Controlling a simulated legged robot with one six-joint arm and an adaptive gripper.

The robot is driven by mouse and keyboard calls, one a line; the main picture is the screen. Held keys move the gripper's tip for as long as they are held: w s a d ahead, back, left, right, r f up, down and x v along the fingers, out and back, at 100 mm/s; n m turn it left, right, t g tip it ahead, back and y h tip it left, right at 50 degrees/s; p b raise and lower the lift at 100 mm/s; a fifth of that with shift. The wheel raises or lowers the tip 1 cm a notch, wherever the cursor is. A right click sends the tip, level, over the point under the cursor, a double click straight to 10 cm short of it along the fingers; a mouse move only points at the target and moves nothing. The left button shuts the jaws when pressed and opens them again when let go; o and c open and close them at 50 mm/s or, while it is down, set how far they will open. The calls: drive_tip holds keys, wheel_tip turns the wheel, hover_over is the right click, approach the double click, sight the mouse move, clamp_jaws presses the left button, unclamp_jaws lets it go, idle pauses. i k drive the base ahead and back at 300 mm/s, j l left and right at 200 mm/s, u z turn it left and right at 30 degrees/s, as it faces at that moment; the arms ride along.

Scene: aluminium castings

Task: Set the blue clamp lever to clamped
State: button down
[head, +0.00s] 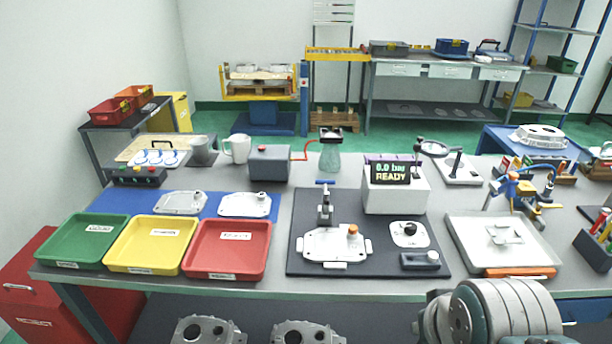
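The blue clamp lever (325,182) is the small blue bar on top of a dark upright clamp (325,208). The clamp stands at the back left of a dark fixture plate (296,262) on the workbench. The bar looks roughly level. I cannot tell from this view whether the clamp presses on anything. A pale casting (330,246) with an orange knob (352,230) lies just in front of the clamp. My gripper is not visible; only a thick grey part of my arm shows at the bottom right.
Green (85,240), yellow (145,243) and red (228,248) trays sit left of the plate. A grey display box (397,195) reading READY stands behind right. A round black knob (410,229) and a grey block (420,260) are on the plate's right side.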

sight(326, 204)
drive_tip(key=i+j, duration=0.65)
drive_tip(key=i, duration=0.1)
